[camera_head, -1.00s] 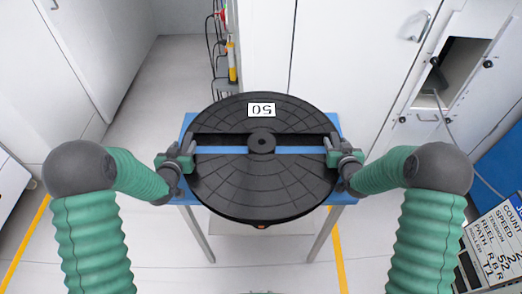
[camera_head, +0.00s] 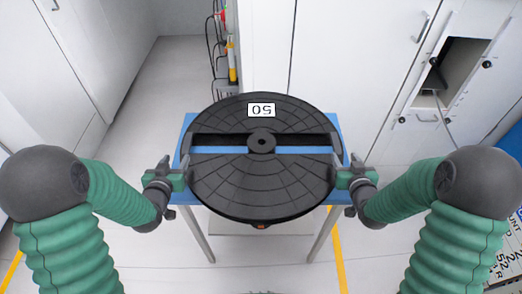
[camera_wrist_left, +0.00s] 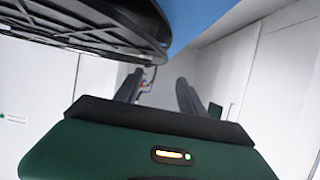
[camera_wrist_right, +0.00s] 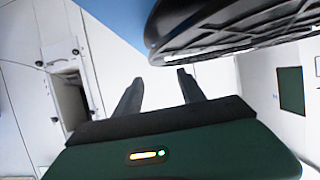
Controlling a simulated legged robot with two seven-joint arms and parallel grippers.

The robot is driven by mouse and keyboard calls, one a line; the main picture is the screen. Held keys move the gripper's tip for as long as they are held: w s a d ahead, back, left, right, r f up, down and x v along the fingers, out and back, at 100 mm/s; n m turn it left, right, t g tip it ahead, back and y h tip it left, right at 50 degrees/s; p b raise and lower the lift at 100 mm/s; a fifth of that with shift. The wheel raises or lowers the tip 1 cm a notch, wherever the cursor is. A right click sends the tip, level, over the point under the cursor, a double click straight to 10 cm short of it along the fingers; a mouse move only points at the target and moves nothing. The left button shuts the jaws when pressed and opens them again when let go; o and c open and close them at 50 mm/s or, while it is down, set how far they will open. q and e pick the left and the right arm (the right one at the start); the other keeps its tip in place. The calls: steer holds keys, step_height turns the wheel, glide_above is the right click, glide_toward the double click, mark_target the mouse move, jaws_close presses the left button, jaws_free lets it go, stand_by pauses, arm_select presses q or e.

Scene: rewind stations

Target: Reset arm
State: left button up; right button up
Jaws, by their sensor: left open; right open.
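My left gripper (camera_head: 176,166) is open and empty just off the left edge of a black reel. Its two fingers also show apart in the left wrist view (camera_wrist_left: 158,88). My right gripper (camera_head: 345,168) is open and empty beside the reel's right edge, and its spread fingers show in the right wrist view (camera_wrist_right: 158,85). The large black reel (camera_head: 262,190) lies flat on a blue table, with a white label reading 50, upside down. The reel's rim also appears in the left wrist view (camera_wrist_left: 95,28) and the right wrist view (camera_wrist_right: 225,25).
The blue table (camera_head: 186,124) stands on metal legs under the reel. White cabinets (camera_head: 355,60) stand behind it, with an open compartment (camera_head: 455,65) at the right. Cables and a yellow item (camera_head: 232,70) hang behind the table. Floor at the left is clear.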

steer(key=shift+s+r, duration=0.15)
steer(key=shift+s, duration=0.3)
arm_select(q)
steer(key=shift+w, duration=0.1)
steer(key=shift+d, duration=0.1)
arm_select(e)
steer(key=shift+r, duration=0.1)
arm_select(q)
steer(key=s+d+r+g+p, duration=0.2)
steer(key=s+g, duration=0.3)
steer(key=s, duration=0.5)
steer(key=s+d+r+g+p, duration=0.2)
steer(key=s+d+g+p, duration=0.2)
steer(key=s, duration=0.7)
steer(key=shift+s+d+r+g, duration=0.2)
steer(key=shift+s+g, duration=0.1)
steer(key=shift+g, duration=0.7)
arm_select(e)
steer(key=s+a+r+g, duration=0.2)
steer(key=s+g, duration=0.3)
steer(key=s, duration=0.5)
steer(key=s+a+r+g, duration=0.2)
steer(key=s+a+g, duration=0.2)
steer(key=s, duration=0.7)
steer(key=shift+s+a+g, duration=0.15)
steer(key=shift+s+g, duration=0.15)
steer(key=shift+g, duration=0.7)
